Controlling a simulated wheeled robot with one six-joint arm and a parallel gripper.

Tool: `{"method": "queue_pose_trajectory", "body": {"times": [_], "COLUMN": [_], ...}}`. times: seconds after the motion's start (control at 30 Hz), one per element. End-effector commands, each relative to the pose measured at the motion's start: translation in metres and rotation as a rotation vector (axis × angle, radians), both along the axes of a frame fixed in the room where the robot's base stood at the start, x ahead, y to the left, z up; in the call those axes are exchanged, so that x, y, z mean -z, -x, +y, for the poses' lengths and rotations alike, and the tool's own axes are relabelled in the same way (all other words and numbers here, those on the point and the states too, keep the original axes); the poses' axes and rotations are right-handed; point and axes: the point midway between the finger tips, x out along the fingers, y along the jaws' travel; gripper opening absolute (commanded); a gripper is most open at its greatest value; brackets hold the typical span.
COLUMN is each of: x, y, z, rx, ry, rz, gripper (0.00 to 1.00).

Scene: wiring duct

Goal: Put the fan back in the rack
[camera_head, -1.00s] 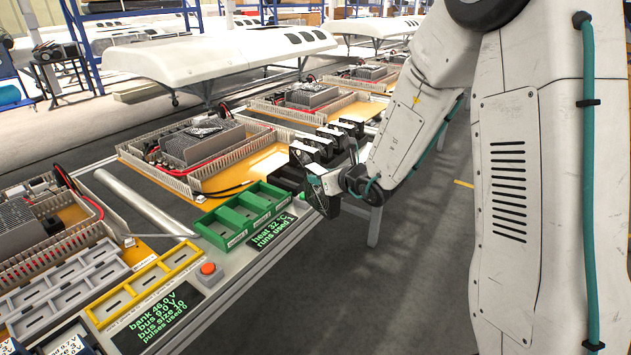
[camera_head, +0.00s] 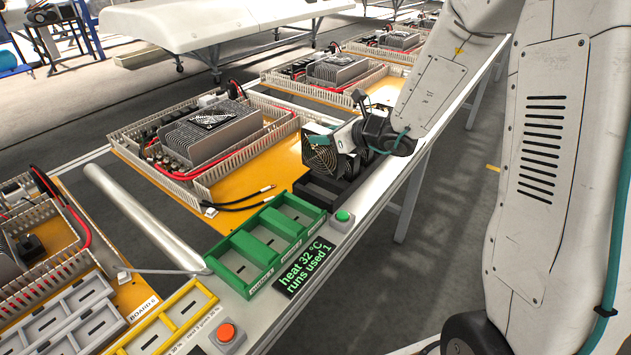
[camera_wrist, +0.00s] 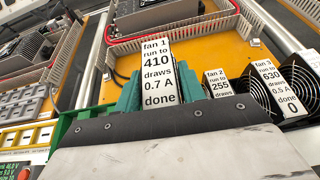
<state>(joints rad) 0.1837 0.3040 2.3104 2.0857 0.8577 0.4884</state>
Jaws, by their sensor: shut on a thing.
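My gripper (camera_head: 318,133), with teal fingers, is shut on fan 1 (camera_head: 320,158), a dark square fan with a round grille. In the wrist view its white label (camera_wrist: 158,75) stands between the fingers and reads "fan 1 run to 410 draws 0.7 A done". The black rack (camera_head: 318,193) is on the bench just below the fan; I cannot tell whether the fan touches it. Fan 2 (camera_wrist: 220,90) and fan 3 (camera_wrist: 262,95) stand in a row to the right in the wrist view. In the head view my gripper and fan 1 partly hide them.
A green tray (camera_head: 265,240) with several slots lies left of the rack. A duct-walled board (camera_head: 235,190) with a heat sink lies behind, with loose black leads.

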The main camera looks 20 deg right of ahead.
Motion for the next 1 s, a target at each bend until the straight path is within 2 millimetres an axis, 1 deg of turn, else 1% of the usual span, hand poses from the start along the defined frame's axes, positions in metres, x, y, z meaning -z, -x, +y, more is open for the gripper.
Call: {"method": "queue_pose_trajectory", "body": {"times": [0.07,0.3,0.47,0.7,0.8,1.0], "x": [0.003,0.045,0.060,0.093,0.099,0.099], "y": [0.002,0.003,0.003,0.003,0.003,0.003], "z": [0.001,-0.003,-0.005,-0.004,-0.003,-0.001], "rx": [-0.018,-0.019,-0.016,-0.017,-0.019,-0.021], "ry": [0.001,0.000,0.002,0.001,0.001,0.002], "rz": [0.003,0.008,0.006,0.006,0.004,0.002], "gripper": [0.00,0.00,0.00,0.00,0.00,0.00]}}
